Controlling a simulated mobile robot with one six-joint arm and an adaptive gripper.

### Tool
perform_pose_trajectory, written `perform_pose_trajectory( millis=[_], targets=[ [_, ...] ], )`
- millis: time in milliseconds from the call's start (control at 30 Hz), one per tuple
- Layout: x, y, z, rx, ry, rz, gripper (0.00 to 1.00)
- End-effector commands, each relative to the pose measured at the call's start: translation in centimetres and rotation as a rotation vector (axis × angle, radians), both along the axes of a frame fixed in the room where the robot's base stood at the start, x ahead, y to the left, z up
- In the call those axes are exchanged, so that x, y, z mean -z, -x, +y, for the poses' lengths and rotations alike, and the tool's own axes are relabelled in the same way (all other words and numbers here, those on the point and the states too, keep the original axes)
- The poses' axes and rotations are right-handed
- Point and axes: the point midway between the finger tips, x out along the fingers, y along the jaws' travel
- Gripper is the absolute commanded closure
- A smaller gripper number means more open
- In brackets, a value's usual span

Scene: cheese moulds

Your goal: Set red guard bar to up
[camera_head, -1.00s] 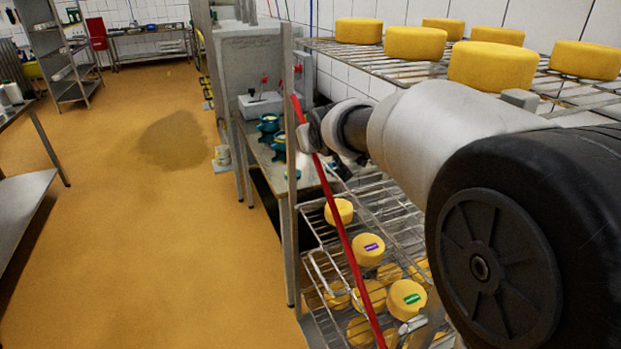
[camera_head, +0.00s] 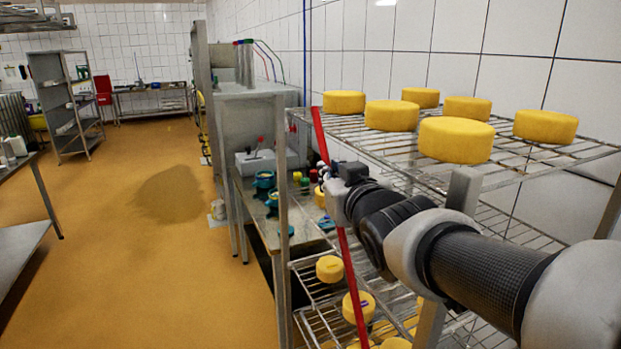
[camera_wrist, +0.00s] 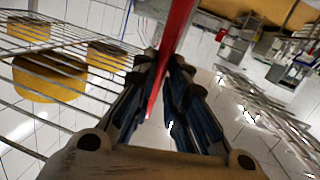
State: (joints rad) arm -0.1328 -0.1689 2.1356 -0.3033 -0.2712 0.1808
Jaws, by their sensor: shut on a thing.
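The red guard bar (camera_head: 349,284) runs steeply in the head view, from low in front of the lower shelves to above the upper shelf's edge, leaning a little left at its top. In the wrist view the bar (camera_wrist: 178,28) passes between the fingers. My gripper (camera_wrist: 163,68) is shut on the bar. In the head view my gripper (camera_head: 334,190) meets the bar around its middle, just below the upper shelf level. The arm hides part of the rack behind it, and the bar's lower end is out of view.
Yellow cheeses (camera_head: 456,139) stand on the upper wire shelf (camera_head: 530,160). More cheeses (camera_head: 330,268) sit on the lower shelves. A grey post (camera_head: 285,200) stands left of the bar, by a bench (camera_head: 262,228) with blue pots. The floor at left is clear.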

Motion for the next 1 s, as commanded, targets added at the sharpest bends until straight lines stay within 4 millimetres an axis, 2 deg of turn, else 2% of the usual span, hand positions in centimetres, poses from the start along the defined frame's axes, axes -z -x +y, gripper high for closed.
perform_pose_trajectory(
  millis=[200,633,667,933,1000],
  targets=[
    [-1.0,1.7,-0.7,0.001,-0.015,-0.037,1.00],
    [-1.1,2.0,-0.8,0.000,-0.018,-0.043,1.00],
    [-1.1,2.0,-0.8,0.000,-0.018,-0.043,0.86],
    [-1.1,1.9,-0.8,0.000,-0.018,-0.043,0.68],
    [-1.1,1.9,-0.8,0.001,-0.017,-0.042,0.67]
  ],
)
